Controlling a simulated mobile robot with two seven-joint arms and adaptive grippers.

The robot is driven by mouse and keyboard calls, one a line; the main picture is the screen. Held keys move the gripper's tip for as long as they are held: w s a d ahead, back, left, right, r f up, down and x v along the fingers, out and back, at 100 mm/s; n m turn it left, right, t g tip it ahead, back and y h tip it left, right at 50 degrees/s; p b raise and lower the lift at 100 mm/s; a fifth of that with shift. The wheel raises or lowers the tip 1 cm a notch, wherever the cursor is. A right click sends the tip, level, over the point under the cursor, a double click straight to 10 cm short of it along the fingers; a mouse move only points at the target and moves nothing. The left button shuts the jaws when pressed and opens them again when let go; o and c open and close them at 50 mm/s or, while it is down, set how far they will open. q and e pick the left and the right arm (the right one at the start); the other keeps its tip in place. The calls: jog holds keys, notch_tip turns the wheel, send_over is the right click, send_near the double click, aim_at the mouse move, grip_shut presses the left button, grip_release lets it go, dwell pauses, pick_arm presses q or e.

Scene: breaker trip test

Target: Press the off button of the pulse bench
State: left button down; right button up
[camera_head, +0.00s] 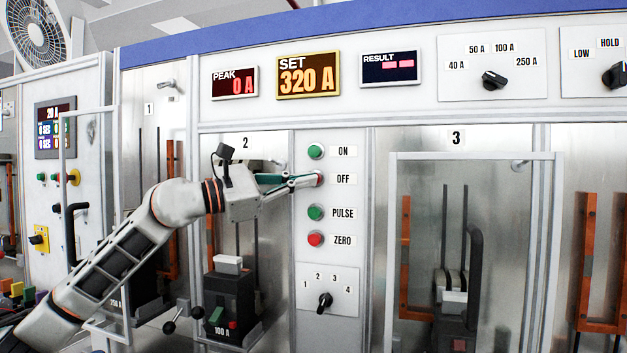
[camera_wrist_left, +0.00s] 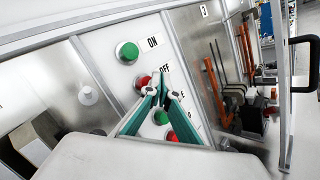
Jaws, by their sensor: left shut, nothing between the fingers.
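The pulse bench's button strip (camera_head: 305,250) stands upright in the middle of the head view. The red OFF button (camera_head: 320,179) sits beside its OFF label, under the green ON button (camera_head: 316,152). My left gripper (camera_head: 314,181) is shut and empty, its fingertips at the OFF button and partly covering it. In the left wrist view the red OFF button (camera_wrist_left: 141,82) shows just beside my left fingertips (camera_wrist_left: 163,92), with the green ON button (camera_wrist_left: 127,52) above. I cannot tell whether the tips touch the button or whether it is pushed in. My right gripper is not in view.
The green PULSE button (camera_head: 316,213) and red ZERO button (camera_head: 316,239) sit below, above a rotary selector (camera_head: 325,301). Displays above read SET 320 A (camera_head: 308,76) and PEAK 0 A (camera_head: 235,84). A door frame with a handle (camera_head: 474,265) stands at bay 3.

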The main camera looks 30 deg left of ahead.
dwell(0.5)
pick_arm(q)
jog(key=shift+w, duration=0.15)
jog(key=shift+w+a+p, duration=0.1)
jog(key=shift+w+p, duration=0.15)
jog(key=shift+p, duration=0.05)
jog(key=shift+w, duration=0.1)
dwell(0.4)
jog(key=shift+w+a+p, duration=0.15)
jog(key=shift+w+p, duration=0.2)
jog(key=shift+w, duration=0.05)
dwell(0.4)
jog(key=shift+s, duration=0.1)
dwell(0.3)
jog(key=shift+s+d+b, duration=0.25)
jog(key=shift+s+b, duration=0.2)
jog(key=shift+s, duration=0.3)
